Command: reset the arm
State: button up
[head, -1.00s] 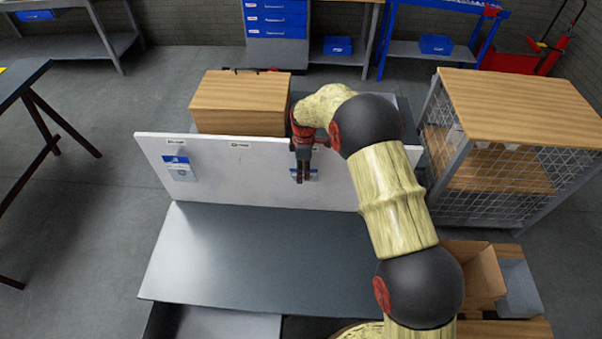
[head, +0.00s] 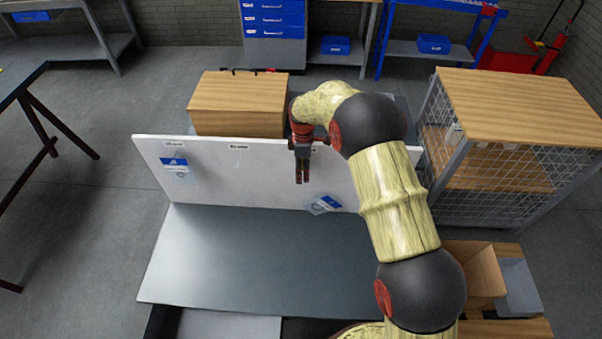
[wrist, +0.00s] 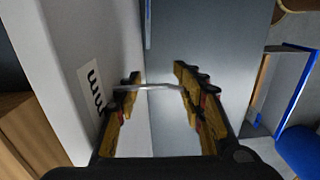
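My gripper (head: 302,181) hangs fingers down in front of the upright white board (head: 225,175), right of its middle. In the wrist view its two fingers (wrist: 158,90) stand apart, so it is open. A thin silvery strip crosses between the fingers; I cannot tell what it is. A blue-and-white packet (head: 325,204) shows tilted at the board's lower edge, below and right of my gripper, apart from it. I cannot tell whether it rests on anything. Another blue-and-white packet (head: 174,166) is at the board's left side.
A grey worktop (head: 255,255) lies clear below the board. A wooden box (head: 238,105) stands behind it. A mesh-sided cabinet (head: 520,105) and an open carton (head: 475,272) stand to the right. The floor at left is open, beside a dark trestle table (head: 22,83).

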jog(key=shift+t, duration=0.3)
jog(key=w+r, duration=0.1)
jog(key=r, duration=0.4)
jog(key=w+r, duration=0.1)
jog(key=r, duration=0.2)
jog(key=shift+w+a, duration=0.15)
jog(key=shift+w, duration=0.2)
jog(key=s+r, duration=0.1)
jog(key=s+d+r, duration=0.1)
jog(key=r, duration=0.1)
jog(key=shift+s+d+r, duration=0.15)
jog(key=shift+s+r, duration=0.15)
jog(key=shift+s, duration=0.2)
jog(key=s+d+r+m+t+b, duration=0.1)
jog(key=s+d+r+m+b, duration=0.1)
jog(key=s+d+r+m, duration=0.4)
jog(key=s+d+r+m+t+b, duration=0.1)
jog(key=s+d+r+m+t, duration=0.15)
jog(key=s+d+r, duration=0.55)
jog(key=s+d+m+t+b, duration=0.1)
jog(key=s+m, duration=0.3)
jog(key=s, duration=0.8)
jog(key=s+d+m+t+b, duration=0.1)
jog(key=s+d+m+b, duration=0.3)
jog(key=s, duration=0.8)
jog(key=shift+s+d+f+m, duration=0.2)
jog(key=shift+f+m, duration=0.15)
jog(key=shift+m, duration=0.2)
